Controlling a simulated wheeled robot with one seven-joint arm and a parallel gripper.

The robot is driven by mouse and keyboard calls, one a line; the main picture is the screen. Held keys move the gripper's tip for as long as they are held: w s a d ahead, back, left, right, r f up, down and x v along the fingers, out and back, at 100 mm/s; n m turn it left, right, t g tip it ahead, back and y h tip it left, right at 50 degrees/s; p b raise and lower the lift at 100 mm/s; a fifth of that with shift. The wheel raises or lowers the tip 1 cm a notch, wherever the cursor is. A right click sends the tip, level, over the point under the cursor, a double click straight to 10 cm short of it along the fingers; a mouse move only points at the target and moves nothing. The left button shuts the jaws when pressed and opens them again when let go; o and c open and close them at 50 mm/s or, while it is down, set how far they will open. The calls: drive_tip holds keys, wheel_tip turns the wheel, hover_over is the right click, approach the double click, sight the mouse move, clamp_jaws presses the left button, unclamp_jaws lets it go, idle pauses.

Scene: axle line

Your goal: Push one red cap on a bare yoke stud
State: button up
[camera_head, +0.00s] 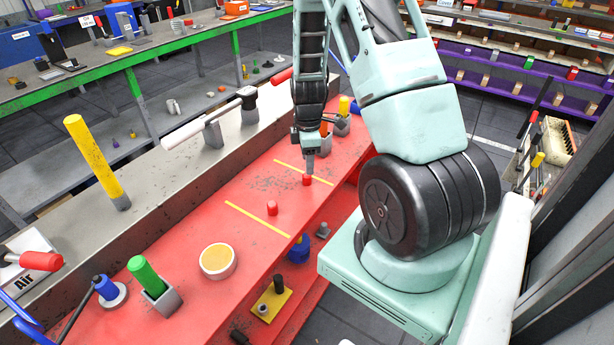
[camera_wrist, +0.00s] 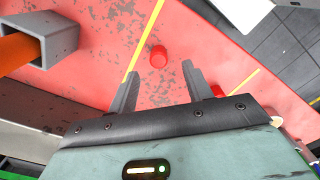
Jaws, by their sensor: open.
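One red cap (camera_head: 307,181) stands on the red bench top, directly under my gripper (camera_head: 311,157). The wrist view shows this cap (camera_wrist: 159,57) just beyond the fingertips, roughly centred between them. My gripper (camera_wrist: 162,76) is open and empty. A second red cap (camera_head: 272,208) stands nearer on the bench; in the wrist view it is partly hidden behind the right finger (camera_wrist: 218,90). I cannot identify a yoke or a bare stud with certainty in either view.
Yellow lines (camera_head: 257,219) mark the red bench (camera_head: 185,290). A grey holder with an orange handle (camera_wrist: 18,52) stands near my gripper. A round tan-topped pot (camera_head: 218,261) and a green handle (camera_head: 147,273) stand nearer. A lower ledge bears a yellow plate (camera_head: 280,293).

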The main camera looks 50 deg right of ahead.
sight(307, 179)
drive_tip(key=shift+w+d+f+p, duration=0.1)
drive_tip(key=shift+f+p, duration=1.1)
drive_tip(key=shift+f, duration=1.35)
drive_tip(key=c, duration=1.1)
